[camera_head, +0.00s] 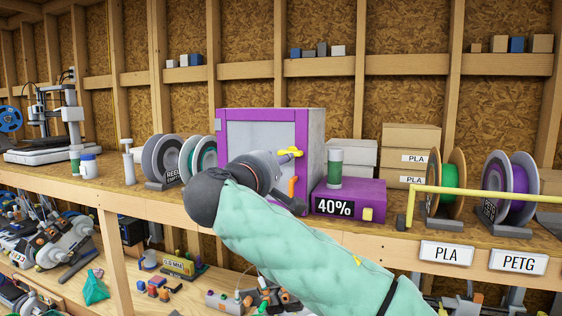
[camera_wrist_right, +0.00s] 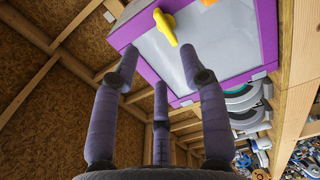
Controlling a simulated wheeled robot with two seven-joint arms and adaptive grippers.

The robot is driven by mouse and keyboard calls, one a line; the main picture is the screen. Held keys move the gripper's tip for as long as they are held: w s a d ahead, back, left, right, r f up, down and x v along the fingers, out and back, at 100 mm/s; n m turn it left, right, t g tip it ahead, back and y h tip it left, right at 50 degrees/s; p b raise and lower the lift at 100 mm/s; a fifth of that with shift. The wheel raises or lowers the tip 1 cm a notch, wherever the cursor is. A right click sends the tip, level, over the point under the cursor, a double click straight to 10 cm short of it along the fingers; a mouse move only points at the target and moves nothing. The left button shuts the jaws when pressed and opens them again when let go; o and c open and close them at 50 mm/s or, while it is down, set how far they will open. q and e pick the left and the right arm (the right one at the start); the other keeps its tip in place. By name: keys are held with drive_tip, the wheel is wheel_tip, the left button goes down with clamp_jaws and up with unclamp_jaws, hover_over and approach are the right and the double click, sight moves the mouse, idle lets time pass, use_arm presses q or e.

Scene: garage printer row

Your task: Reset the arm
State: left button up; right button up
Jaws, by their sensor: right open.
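My right arm, in a green padded sleeve, reaches in from the lower right in the head view. Its dark gripper (camera_head: 280,174) is in front of the purple-framed cabinet (camera_head: 313,140) and covers part of its door. In the right wrist view, the gripper's three fingers (camera_wrist_right: 160,72) are spread with nothing between them. The yellow door handle (camera_wrist_right: 165,27) is just beyond the fingertips; it also shows in the head view (camera_head: 290,152). An orange part (camera_head: 292,187) is below it, partly hidden. My left gripper is not in view.
A purple box marked 40% (camera_head: 347,205) with a green-and-white bottle (camera_head: 335,168) stands right of the cabinet. Spools (camera_head: 163,160) stand to its left. A yellow rail (camera_head: 470,190) is at the right edge of the shelf. A printer (camera_head: 58,115) is at far left.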

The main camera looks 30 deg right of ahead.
idle(0.5)
drive_tip(key=w+a+f+n+y+b, duration=0.15)
drive_tip(key=w+a+f+y, duration=0.35)
drive_tip(key=f, duration=0.7)
drive_tip(key=w+a+f+n+y+b, duration=0.1)
drive_tip(key=w+a+f+n, duration=0.35)
drive_tip(key=f, duration=0.75)
drive_tip(key=a+f+g+y+b, duration=0.1)
drive_tip(key=a+f+g+y, duration=0.15)
drive_tip(key=f, duration=1.35)
drive_tip(key=a+f+g+y+b, duration=0.2)
drive_tip(key=a+f+y, duration=0.1)
drive_tip(key=f, duration=1.3)
drive_tip(key=s+a+f+m+g+y+b, duration=0.1)
drive_tip(key=s+a+f+m+g+y, duration=0.1)
drive_tip(key=s+f, duration=0.5)
drive_tip(key=s+a+f+m+g+y+b, duration=0.1)
drive_tip(key=s+a+f+m, duration=0.1)
drive_tip(key=f, duration=1)
drive_tip(key=s+a+f+m+g+y+b, duration=0.2)
drive_tip(key=s+f, duration=0.3)
drive_tip(key=f, duration=0.4)
drive_tip(key=s+f+m+g+y+b, duration=0.1)
drive_tip(key=s+f+m+b, duration=0.2)
drive_tip(key=s+f+m, duration=0.7)
drive_tip(key=s+f, duration=0.7)
drive_tip(key=s, duration=0.3)
drive_tip(key=shift+s+d+g+b, duration=0.3)
drive_tip(key=shift+g+b, duration=0.05)
